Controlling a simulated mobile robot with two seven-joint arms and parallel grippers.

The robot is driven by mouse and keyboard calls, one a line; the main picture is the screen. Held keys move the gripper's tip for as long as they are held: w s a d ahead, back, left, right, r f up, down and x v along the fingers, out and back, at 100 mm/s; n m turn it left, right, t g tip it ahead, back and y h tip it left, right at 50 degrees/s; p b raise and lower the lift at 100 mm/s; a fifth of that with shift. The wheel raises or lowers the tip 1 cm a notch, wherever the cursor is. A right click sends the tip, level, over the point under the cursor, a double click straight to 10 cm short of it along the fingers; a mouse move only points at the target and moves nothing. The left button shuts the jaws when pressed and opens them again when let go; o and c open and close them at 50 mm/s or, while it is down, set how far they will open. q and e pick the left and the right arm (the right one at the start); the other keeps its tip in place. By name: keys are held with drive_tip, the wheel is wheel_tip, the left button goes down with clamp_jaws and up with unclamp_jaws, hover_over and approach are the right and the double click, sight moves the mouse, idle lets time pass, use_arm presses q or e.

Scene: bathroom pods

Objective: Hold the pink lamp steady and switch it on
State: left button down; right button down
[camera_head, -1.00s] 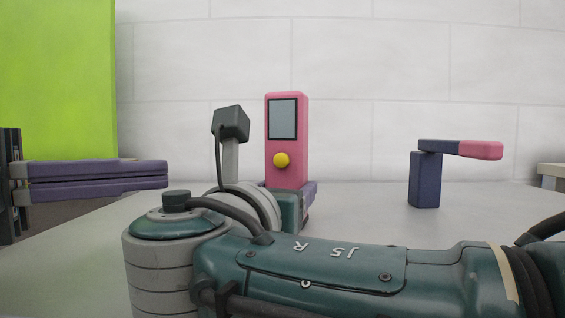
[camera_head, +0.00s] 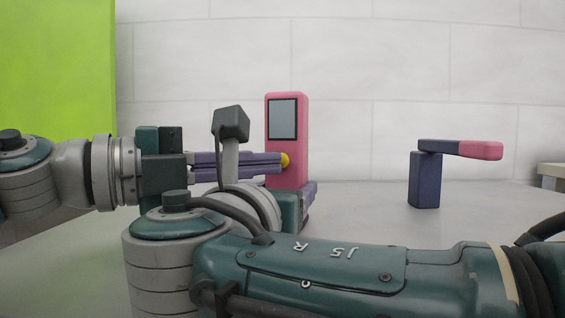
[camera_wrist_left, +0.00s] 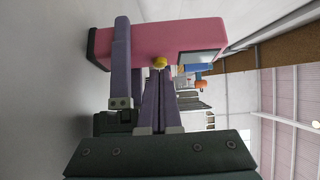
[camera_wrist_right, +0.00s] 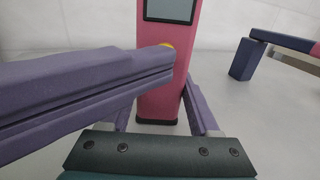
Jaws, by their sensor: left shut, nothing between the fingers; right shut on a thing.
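The pink lamp (camera_head: 287,150) stands upright on the table, with a grey panel (camera_head: 283,118) on its front and a yellow round button (camera_head: 285,160) below it. My left gripper (camera_head: 281,163) is shut and empty, its fingertips at the button, partly covering it. In the left wrist view the left fingertips (camera_wrist_left: 161,70) are right at the yellow button (camera_wrist_left: 160,62); contact looks likely but is hard to confirm. My right gripper (camera_wrist_right: 160,95) is shut on the lower part of the lamp (camera_wrist_right: 160,103); its fingers are largely hidden by my right arm in the head view.
A dark blue post with a pink-tipped arm (camera_head: 425,180) stands on the table to the right, apart from the lamp. A bright green panel (camera_head: 58,70) is at the left. A tiled wall (camera_head: 370,80) is behind. The table between lamp and post is clear.

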use_arm(q)
drive_tip(key=shift+w, duration=0.1)
drive_tip(key=shift+w+d, duration=0.25)
drive_tip(key=shift+w, duration=0.65)
use_arm(e)
drive_tip(key=shift+a, duration=0.1)
use_arm(q)
drive_tip(key=shift+a, duration=0.1)
drive_tip(key=s, duration=0.1)
drive_tip(key=s+a, duration=0.1)
drive_tip(key=s, duration=0.2)
drive_tip(key=shift+s+a, duration=0.2)
drive_tip(key=shift+a, duration=0.1)
drive_tip(key=v, duration=0.9)
drive_tip(key=shift+r, duration=0.15)
use_arm(e)
drive_tip(key=shift+f, duration=0.1)
drive_tip(key=shift+c, duration=0.2)
unclamp_jaws()
